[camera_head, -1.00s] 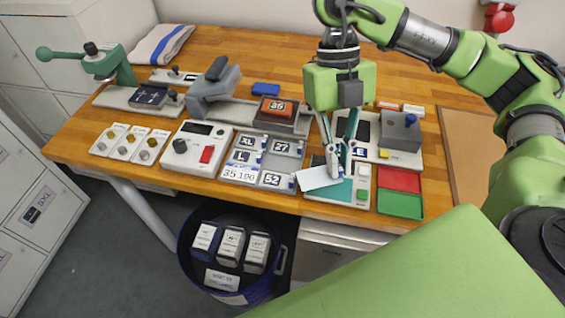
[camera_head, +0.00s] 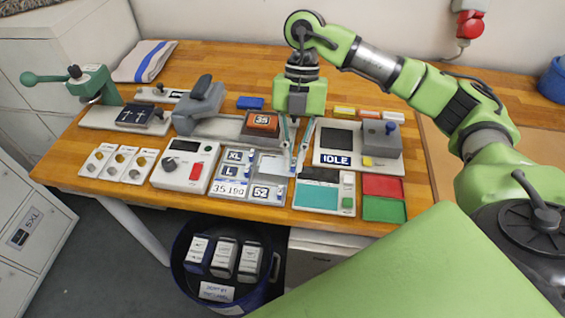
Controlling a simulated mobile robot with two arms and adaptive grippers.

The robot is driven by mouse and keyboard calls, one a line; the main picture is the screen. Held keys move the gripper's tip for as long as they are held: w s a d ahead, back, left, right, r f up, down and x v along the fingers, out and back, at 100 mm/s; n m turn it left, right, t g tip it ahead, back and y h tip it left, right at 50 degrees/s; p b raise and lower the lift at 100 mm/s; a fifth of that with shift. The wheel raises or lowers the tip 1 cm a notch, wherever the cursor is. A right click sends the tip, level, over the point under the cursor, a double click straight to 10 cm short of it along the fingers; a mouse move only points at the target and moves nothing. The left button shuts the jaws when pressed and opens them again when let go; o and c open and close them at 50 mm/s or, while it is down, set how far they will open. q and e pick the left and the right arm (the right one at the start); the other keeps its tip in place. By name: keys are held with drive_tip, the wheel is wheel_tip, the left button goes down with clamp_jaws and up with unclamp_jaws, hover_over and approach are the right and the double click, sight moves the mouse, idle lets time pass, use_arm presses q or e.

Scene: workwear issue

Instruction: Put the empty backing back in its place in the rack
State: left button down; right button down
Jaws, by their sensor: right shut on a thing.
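The rack (camera_head: 252,178) is a grey tray near the table's front, with tiles marked XL, L, 52 and 35 190 in its compartments. My right gripper (camera_head: 295,163) is over the rack's right edge, its fingers pointing down and shut on the empty backing (camera_head: 275,165), a pale blank card. The card lies roughly flat over the upper right compartment and covers it. I cannot tell whether the card touches the rack. My left gripper is not in view.
A device with a teal pad (camera_head: 316,197) stands just right of the rack, with a unit reading IDLE (camera_head: 336,160) behind it. Red (camera_head: 383,186) and green (camera_head: 384,208) trays lie farther right. A grey press holding an orange block marked 35 (camera_head: 263,121) stands behind the rack.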

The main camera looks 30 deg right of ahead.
drive_tip(key=w+f, duration=0.2)
drive_tip(key=f, duration=0.1)
drive_tip(key=w+f, duration=0.1)
drive_tip(key=shift+w+a+f+p, duration=0.15)
drive_tip(key=shift+w+a+p, duration=0.05)
drive_tip(key=shift+a+p, duration=0.2)
wheel_tip(320, 180, down, 3)
drive_tip(key=shift+p, duration=0.85)
drive_tip(key=shift+d+f, duration=0.1)
drive_tip(key=c, duration=2.2)
unclamp_jaws()
